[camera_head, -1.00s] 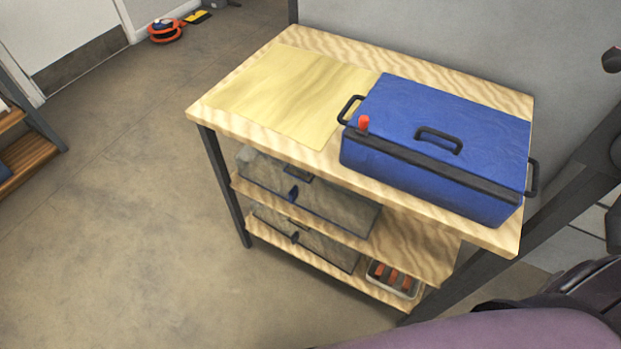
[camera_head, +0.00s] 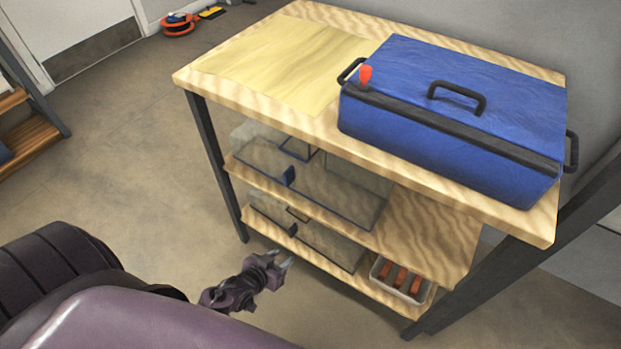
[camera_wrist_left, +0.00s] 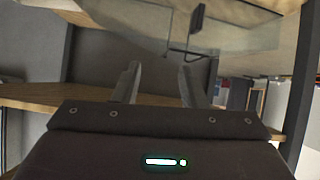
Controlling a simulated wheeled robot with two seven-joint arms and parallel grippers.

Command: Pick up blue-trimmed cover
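One, with a blue tab, is on the middle shelf (camera_head: 340,195); the other is on the bottom shelf (camera_head: 325,243). My left gripper (camera_head: 281,265) is low in front of the shelves, apart from both pieces in the picture. Its two fingers are spread and empty in the left wrist view (camera_wrist_left: 157,85). A clear piece with dark edging (camera_wrist_left: 230,40) shows beyond them. My right gripper is out of view.
A blue box (camera_head: 450,110) with black handles and a red tab stands on the wooden table (camera_head: 215,70), beside a pale yellow sheet (camera_head: 285,62). A small tray (camera_head: 400,280) with orange-handled items is on the bottom shelf.

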